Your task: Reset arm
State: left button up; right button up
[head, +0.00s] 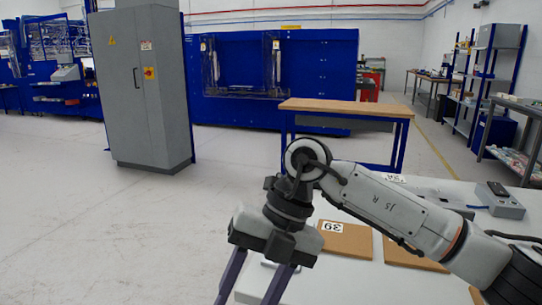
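My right arm comes in from the right over a white table. Its gripper (248,285) points down at the table's left edge. A flat brown square pad (346,239) labelled "39" lies on the table just right of the gripper. A second brown pad (400,254) lies further right, partly hidden by my arm. My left gripper is not in view.
The white table (455,190) fills the lower right. A grey box with a dark top (499,200) stands at its right. Beyond are a wood-topped blue workbench (345,108), a grey cabinet (142,88) and blue shelves (492,80). The floor at left is clear.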

jog(key=s+a+r+m+g+y, duration=0.1)
jog(key=s+a+r+g+y, duration=0.1)
jog(key=s+a+r+y, duration=0.3)
jog(key=s+a+g+y, duration=0.2)
jog(key=a+y, duration=0.4)
jog(key=y, duration=0.1)
jog(key=w+d+f+m+t+y+p, duration=0.15)
jog(key=w+d+m+t, duration=0.3)
jog(key=m+t, duration=0.45)
jog(key=w+d+m+t+y, duration=0.3)
jog(key=w+m+t, duration=0.2)
jog(key=m+t, duration=0.4)
jog(key=w+d+f+m+t+h, duration=0.2)
jog(key=d+f+m+t+h, duration=0.4)
jog(key=d+f+m+h, duration=0.75)
jog(key=s+d+f+m+g+h, duration=0.1)
jog(key=s+d+f+g, duration=0.2)
jog(key=s+f, duration=0.3)
jog(key=s+d+f+g+h, duration=0.2)
jog(key=s+d+f, duration=0.1)
jog(key=s+f, duration=0.4)
jog(key=s+d+f+m+g+h+p, duration=0.1)
jog(key=s+d+f+g+h, duration=0.1)
jog(key=s+f, duration=0.4)
notch_tip(320, 180, down, 5)
jog(key=shift+s+d+r+m+g, duration=0.2)
jog(key=shift+d+m+g, duration=0.15)
jog(key=shift+d+g, duration=0.5)
